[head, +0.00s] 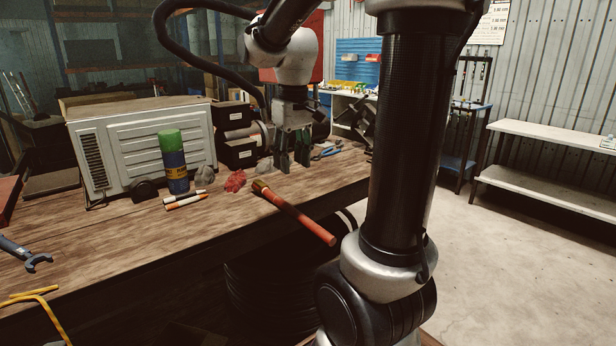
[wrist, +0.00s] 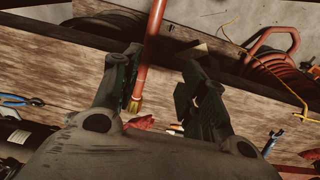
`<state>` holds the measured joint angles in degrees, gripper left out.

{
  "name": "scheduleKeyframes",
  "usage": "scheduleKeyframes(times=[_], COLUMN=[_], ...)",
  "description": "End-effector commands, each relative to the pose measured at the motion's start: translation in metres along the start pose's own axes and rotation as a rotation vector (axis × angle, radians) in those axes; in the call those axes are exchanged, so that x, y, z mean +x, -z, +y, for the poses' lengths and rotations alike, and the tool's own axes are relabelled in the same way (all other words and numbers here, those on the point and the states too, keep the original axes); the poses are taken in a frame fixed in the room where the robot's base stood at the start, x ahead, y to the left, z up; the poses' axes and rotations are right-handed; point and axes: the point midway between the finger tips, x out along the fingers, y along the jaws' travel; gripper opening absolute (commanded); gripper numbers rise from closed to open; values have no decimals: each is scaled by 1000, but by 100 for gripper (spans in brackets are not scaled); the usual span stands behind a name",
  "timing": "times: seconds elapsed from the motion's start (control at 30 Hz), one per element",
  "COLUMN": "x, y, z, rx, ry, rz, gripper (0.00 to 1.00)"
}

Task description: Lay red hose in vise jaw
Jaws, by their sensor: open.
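The red hose (head: 300,216) lies on the wooden workbench with its brass-coloured end on the top and its other end past the front edge. In the wrist view the hose (wrist: 154,40) runs between my fingers as seen, closer to the left finger. My gripper (head: 292,160) is open and empty, pointing down over the bench, behind and right of the hose's brass end. Its two dark fingers also show in the wrist view (wrist: 161,62). I cannot make out the vise jaw in either view.
The workbench (head: 130,240) holds a green-and-blue can (head: 173,160), a crumpled red rag (head: 235,181), markers (head: 185,201) and blue pliers (head: 327,151). The front left of the bench top has bare room.

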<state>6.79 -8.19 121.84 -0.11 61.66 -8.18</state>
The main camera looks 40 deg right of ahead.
Motion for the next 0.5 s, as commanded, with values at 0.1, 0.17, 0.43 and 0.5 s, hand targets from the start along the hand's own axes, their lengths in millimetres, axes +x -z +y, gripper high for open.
scheduleKeyframes(times=[0.1, 0.17, 0.43, 0.5], x=[-19, -21, -11, -9], y=[-51, -75, -141, -146], z=[-20, -28, -45, -46], rx=[4, 10, 26, 29], ry=[-6, -5, 7, 9], rz=[100, 145, 279, 291], gripper=[43, 43, 43, 43])
